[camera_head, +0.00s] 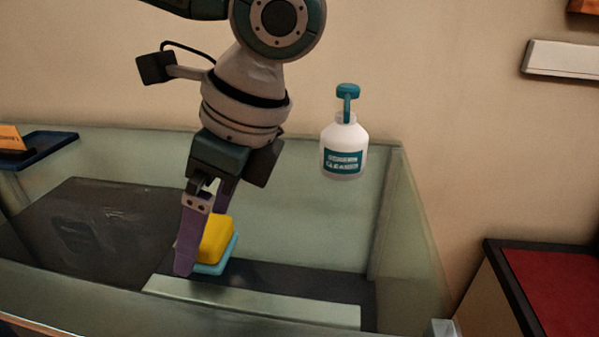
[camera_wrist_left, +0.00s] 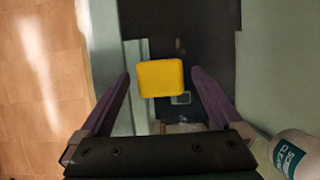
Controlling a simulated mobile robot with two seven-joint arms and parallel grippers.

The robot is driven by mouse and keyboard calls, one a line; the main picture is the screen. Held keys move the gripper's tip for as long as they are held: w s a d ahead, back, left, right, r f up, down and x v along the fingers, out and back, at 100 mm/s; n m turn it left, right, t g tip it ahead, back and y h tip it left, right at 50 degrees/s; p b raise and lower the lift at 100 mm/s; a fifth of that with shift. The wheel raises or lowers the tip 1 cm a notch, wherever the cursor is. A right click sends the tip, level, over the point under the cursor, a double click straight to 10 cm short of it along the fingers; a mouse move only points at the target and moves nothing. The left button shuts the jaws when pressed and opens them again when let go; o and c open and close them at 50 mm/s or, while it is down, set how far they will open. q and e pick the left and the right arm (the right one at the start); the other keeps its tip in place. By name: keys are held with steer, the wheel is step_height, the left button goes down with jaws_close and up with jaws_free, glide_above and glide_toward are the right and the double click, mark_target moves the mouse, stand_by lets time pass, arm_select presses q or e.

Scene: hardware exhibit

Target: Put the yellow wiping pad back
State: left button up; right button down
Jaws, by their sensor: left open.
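The yellow wiping pad (camera_head: 216,238) is a rounded block with a light blue piece (camera_head: 231,254) at its lower and right edge; I cannot tell if this is a backing or a dish. It is inside the glass-walled case, close to a pale ledge. My left gripper (camera_head: 204,240) reaches down with its purple fingers open around the pad. In the left wrist view the pad (camera_wrist_left: 161,78) shows between the fingertips (camera_wrist_left: 161,73), with a gap on each side. The near finger hides part of the pad in the head view. My right gripper is not in view.
A white spray bottle (camera_head: 343,150) with a teal top is at the case's back wall. The pale ledge (camera_head: 250,301) runs along the case floor. A dark panel (camera_head: 95,230) lies at the left. A red-topped stand (camera_head: 555,285) is outside at the right.

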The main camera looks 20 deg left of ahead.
arm_select(q)
steer(key=b+v, duration=0.1)
steer(key=v, duration=1.1)
steer(key=shift+r, duration=0.15)
